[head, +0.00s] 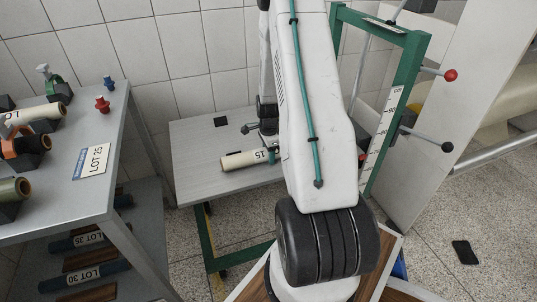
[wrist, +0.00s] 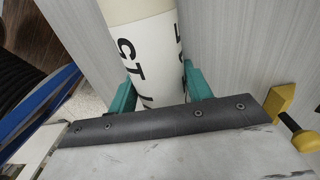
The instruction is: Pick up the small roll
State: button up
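A cream roll (head: 246,160) with black "15" lettering lies on its side on the low grey table (head: 196,140). In the wrist view the roll (wrist: 140,45) runs between the two teal fingers of my gripper (wrist: 160,88), with black characters on its white part. My gripper (head: 270,152) is at the roll's right part in the head view, largely hidden behind my white arm. The fingers stand one on each side of the roll, close to it. Whether they press on it cannot be told.
A grey shelf unit (head: 118,128) at left holds more rolls (head: 35,114), a LOT 25 card (head: 93,160) and red and blue pegs. A green frame (head: 408,75) with red and black knobs stands right of the table. A phone (head: 465,252) lies on the floor.

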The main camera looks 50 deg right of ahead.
jog(key=shift+r, duration=0.1)
notch_tip(320, 180, up, 10)
jog(key=shift+f, duration=0.1)
dwell(0.4)
dwell(1.7)
